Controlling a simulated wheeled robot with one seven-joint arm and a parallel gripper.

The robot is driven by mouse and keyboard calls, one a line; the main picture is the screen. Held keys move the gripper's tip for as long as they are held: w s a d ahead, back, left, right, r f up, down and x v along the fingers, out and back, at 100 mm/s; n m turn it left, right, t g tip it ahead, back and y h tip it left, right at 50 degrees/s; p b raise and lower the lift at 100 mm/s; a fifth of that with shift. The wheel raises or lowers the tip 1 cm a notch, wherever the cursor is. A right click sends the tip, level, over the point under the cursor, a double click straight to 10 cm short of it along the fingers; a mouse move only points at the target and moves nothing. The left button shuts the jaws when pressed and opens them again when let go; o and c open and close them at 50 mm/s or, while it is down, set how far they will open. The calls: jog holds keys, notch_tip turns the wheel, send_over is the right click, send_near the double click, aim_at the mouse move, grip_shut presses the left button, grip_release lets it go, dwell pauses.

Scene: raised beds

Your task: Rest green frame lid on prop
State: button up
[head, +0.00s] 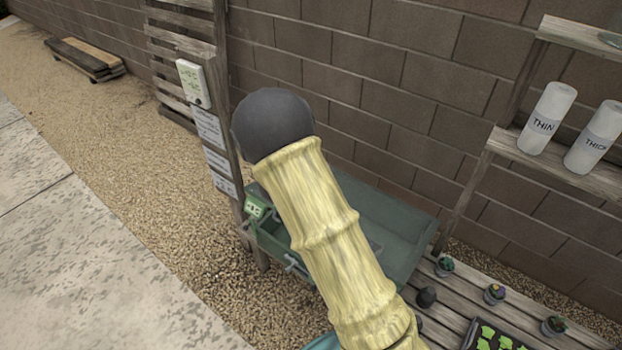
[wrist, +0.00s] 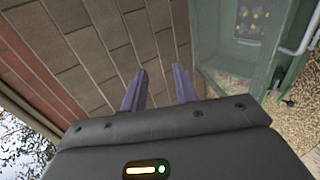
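My gripper (wrist: 160,82) shows in the wrist view with its two purple-grey fingers apart and nothing between them. The brick wall is behind the fingers. The green frame (wrist: 207,50) is to the right of the fingers, apart from them. Plants show through or inside its opening. A pale grey bar (wrist: 303,32) runs along its right side; I cannot tell whether it is the prop or a handle. In the head view my yellow-sleeved arm covers the middle of the green frame (head: 398,232), and my gripper is not visible there. The lid's position is unclear.
A brick wall (head: 430,75) stands close behind. A post with a white box (head: 193,83) and signs is at left. A slatted bench (head: 450,300) with small pots and a seedling tray is at right, below a shelf (head: 560,165) with two white bottles. Gravel (head: 140,180) is open at left.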

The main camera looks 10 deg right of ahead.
jog(key=v, duration=0.5)
jog(key=shift+s+a+r, duration=0.15)
jog(key=s+d+m+g+y, duration=0.1)
jog(key=s+m+g+y, duration=0.1)
jog(key=s, duration=0.5)
jog(key=s+d+r+m+g+y+b, duration=0.1)
jog(key=s+m+y, duration=0.2)
jog(key=s, duration=0.5)
jog(key=s+d+r+m+g+y, duration=0.1)
jog(key=s+d+m+g+y, duration=0.1)
jog(key=s, duration=0.6)
jog(key=shift+m+g+y+b, duration=0.3)
jog(key=shift+m+y+b, duration=0.05)
jog(key=shift+m+y, duration=0.5)
jog(key=shift+r, duration=0.1)
dwell(2.0)
